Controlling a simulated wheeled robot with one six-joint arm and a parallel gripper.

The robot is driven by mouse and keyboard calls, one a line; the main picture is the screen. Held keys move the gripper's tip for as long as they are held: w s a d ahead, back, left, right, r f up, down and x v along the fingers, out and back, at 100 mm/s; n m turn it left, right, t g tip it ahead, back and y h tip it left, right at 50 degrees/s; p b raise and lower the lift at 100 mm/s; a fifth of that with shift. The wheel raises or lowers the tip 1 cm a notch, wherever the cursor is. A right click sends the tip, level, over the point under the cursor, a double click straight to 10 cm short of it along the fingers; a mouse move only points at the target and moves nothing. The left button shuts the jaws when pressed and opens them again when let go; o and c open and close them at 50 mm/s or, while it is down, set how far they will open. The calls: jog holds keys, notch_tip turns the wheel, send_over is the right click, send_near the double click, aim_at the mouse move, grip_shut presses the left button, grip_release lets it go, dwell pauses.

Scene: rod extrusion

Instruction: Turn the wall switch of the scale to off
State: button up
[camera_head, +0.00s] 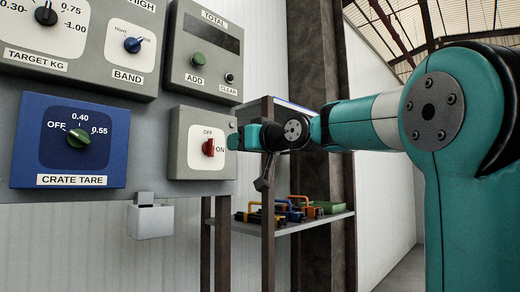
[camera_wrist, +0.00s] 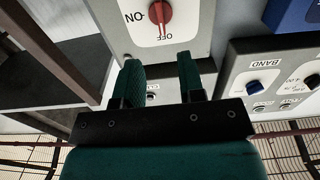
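The wall switch is a grey box with a white OFF/ON plate and a red knob (camera_head: 209,147). OFF is at the top of the plate and ON at its right. The knob's bar looks upright, in line with OFF. In the wrist view the picture is upside down, and the red knob (camera_wrist: 161,13) shows at the top edge, its bar towards OFF. My gripper (camera_head: 234,142) is just right of the switch box in the head view. In the wrist view my gripper (camera_wrist: 158,64) has its two fingers apart with nothing between them, clear of the knob.
A blue CRATE TARE box (camera_head: 77,177) is left of the switch. A small grey box (camera_head: 151,222) hangs below.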

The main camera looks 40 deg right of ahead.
jog(key=s, duration=0.6)
jog(key=shift+s+b, duration=0.3)
jog(key=shift+b, duration=0.15)
jog(key=a+f+n+g+y+p, duration=0.2)
jog(key=a+f+g+y+p, duration=0.45)
jog(key=a+f, duration=1)
jog(key=s+a+f+n+g+h, duration=0.1)
jog(key=s+a+f+n+g, duration=0.1)
jog(key=s+a+f+g, duration=0.3)
jog(key=s+a+f+n+g+h, duration=0.2)
jog(key=s+a+f+g, duration=0.3)
jog(key=s+f, duration=0.5)
jog(key=s+g, duration=0.1)
jog(key=s, duration=0.2)
jog(key=shift+s+f, duration=0.2)
jog(key=shift+f, duration=0.05)
jog(key=shift+a+g, duration=0.1)
jog(key=shift+g, duration=0.15)
